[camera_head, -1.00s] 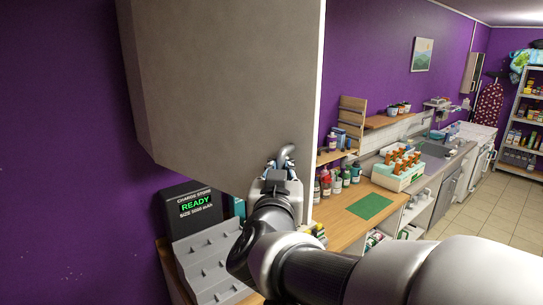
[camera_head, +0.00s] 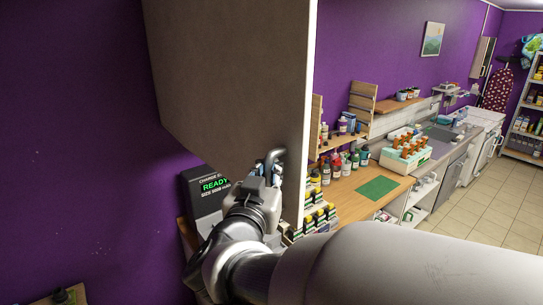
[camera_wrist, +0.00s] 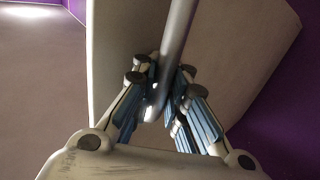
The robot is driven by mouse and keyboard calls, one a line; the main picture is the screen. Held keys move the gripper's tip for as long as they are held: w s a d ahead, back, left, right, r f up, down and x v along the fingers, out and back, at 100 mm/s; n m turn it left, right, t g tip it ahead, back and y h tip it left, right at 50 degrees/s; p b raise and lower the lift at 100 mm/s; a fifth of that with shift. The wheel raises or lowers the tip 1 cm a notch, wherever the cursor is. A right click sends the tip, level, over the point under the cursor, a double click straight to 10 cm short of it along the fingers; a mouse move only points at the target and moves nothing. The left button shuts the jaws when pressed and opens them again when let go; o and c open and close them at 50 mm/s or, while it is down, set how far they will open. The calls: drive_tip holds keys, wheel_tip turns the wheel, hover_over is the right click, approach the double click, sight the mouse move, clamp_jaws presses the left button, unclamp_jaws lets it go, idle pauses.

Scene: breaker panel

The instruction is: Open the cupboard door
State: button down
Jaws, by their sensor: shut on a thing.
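The cupboard door (camera_head: 232,75) is a large grey-brown panel at the upper left of the head view, with a pale strip along its right edge. Its metal handle (camera_head: 275,155) is a curved grey bar near the lower right corner. My gripper (camera_head: 268,168) is shut on the handle from below. In the wrist view the handle bar (camera_wrist: 178,35) runs down between the blue-padded fingers (camera_wrist: 160,95), with the door panel (camera_wrist: 118,35) behind. The fingers partly hide the lower end of the bar. I cannot tell how far the door stands from its frame.
A black charger box (camera_head: 205,190) reading "READY" stands below the door at the left. Several small bottles (camera_head: 322,215) stand just right of my gripper. A wooden counter (camera_head: 345,200) with a green mat (camera_head: 377,187) lies to the right. Tiled floor (camera_head: 490,190) is clear farther right.

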drive_tip(key=shift+d+f, duration=0.15)
drive_tip(key=shift+f, duration=0.05)
drive_tip(key=c, duration=2)
unclamp_jaws()
drive_tip(key=shift+s, duration=0.1)
drive_tip(key=shift+c, duration=0.2)
drive_tip(key=shift+o, duration=1.1)
drive_tip(key=shift+s+d+r, duration=0.15)
drive_tip(key=shift+s+a, duration=0.1)
drive_tip(key=shift+a, duration=0.1)
drive_tip(key=v, duration=1.1)
drive_tip(key=shift+s, duration=0.4)
